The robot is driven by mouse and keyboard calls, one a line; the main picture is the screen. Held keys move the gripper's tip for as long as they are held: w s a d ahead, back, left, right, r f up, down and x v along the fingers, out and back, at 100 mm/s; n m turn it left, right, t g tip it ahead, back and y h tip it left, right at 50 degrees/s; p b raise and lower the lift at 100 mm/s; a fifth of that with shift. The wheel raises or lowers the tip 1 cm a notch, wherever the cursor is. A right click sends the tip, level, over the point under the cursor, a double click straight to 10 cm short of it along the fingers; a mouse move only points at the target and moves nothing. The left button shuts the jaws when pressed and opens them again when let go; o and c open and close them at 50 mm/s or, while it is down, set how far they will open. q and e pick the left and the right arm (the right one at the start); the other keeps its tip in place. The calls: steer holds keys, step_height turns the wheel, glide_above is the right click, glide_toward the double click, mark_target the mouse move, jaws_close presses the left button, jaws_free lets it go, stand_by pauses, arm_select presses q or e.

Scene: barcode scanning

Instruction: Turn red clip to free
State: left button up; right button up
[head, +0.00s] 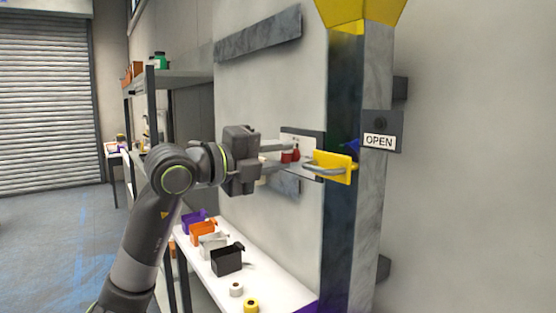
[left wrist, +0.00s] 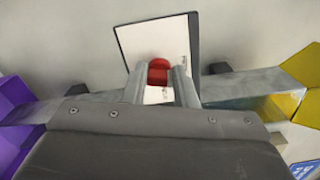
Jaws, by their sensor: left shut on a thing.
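The red clip (head: 294,154) is a small red piece in front of a white card with a dark edge (head: 312,139) on the wall. In the left wrist view the red clip (left wrist: 159,70) sits between the two grey fingers, with the white card (left wrist: 155,35) behind it. My left gripper (head: 287,155) reaches in from the left and is shut on the red clip; the fingers partly hide it. The clip's exact turn angle cannot be told. My right gripper is not in view.
A yellow plate (head: 340,172) with a metal bar stands just right of the clip, beside a pillar (head: 350,230). An OPEN sign (head: 380,142) hangs on the pillar. Below, a white shelf (head: 262,262) holds several small bins and rolls. The floor at left is clear.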

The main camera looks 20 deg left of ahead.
arm_select(q)
steer(key=shift+n, duration=1.6)
steer(key=o, duration=1)
steer(key=shift+f, duration=0.1)
steer(key=shift+s+a+b, duration=0.1)
steer(key=shift+a+b, duration=0.05)
steer(key=shift+b, duration=0.2)
steer(key=shift+b+v, duration=3.95)
steer(key=shift+v, duration=4.6)
